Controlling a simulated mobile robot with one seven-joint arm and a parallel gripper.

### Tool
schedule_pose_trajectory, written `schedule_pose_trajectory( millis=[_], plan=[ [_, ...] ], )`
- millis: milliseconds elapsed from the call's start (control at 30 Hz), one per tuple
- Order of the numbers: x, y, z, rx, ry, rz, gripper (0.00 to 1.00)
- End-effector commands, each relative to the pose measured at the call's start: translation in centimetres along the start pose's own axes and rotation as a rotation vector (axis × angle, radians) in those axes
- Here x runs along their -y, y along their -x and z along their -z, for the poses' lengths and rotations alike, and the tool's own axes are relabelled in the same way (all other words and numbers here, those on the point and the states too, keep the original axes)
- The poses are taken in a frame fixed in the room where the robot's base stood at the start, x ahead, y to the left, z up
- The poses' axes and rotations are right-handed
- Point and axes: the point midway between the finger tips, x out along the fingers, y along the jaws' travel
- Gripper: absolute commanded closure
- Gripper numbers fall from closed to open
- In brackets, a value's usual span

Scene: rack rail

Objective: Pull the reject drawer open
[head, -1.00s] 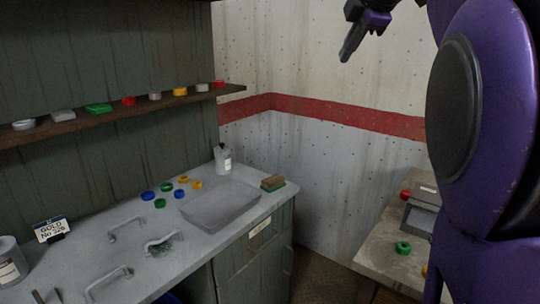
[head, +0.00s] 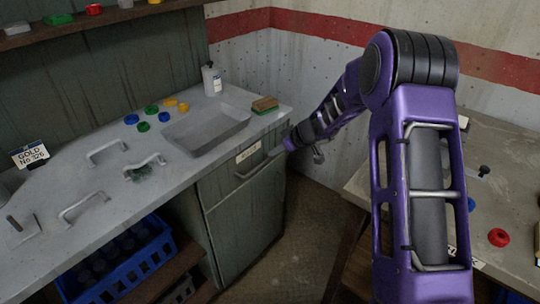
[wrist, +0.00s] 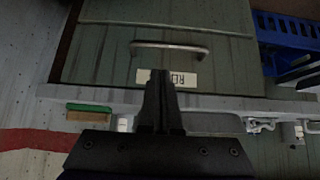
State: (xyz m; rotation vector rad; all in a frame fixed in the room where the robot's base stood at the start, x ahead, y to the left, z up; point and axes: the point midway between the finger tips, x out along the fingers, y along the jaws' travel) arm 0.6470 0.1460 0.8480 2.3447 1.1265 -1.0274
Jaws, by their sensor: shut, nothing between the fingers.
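The reject drawer (head: 225,178) is a grey-green wooden front under the right end of the worktop, and it looks shut. Its pale label (head: 248,152) and metal bar handle (head: 262,168) show on it. In the wrist view, the scene is upside down: the handle (wrist: 170,47) lies beyond my fingertips and the label (wrist: 180,78) is partly hidden behind my fingers. My gripper (wrist: 161,72) is shut and empty, apart from the handle. In the head view my forearm reaches down toward the drawer's right side; the fingers are hard to make out there.
The worktop (head: 110,165) carries a sunken tray (head: 205,130), a bottle (head: 211,80), a brush (head: 264,105) and several coloured rings. A blue crate (head: 120,265) sits on a shelf below. A second bench (head: 400,190) stands at right. Floor between is clear.

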Motion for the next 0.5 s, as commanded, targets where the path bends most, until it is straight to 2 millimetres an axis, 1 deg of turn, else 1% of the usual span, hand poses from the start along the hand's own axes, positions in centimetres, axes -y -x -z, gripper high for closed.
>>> schedule_pose_trajectory(
  millis=[167,300,400,500],
  plan=[
    [0.1,-2.7,0.0,0.002,0.002,0.002,1.00],
    [0.2,-5.4,0.1,0.002,0.005,0.004,1.00],
    [0.1,-7.1,0.0,0.002,0.006,0.003,1.00],
    [0.1,-8.3,0.1,0.001,0.005,0.002,1.00]
  ],
)
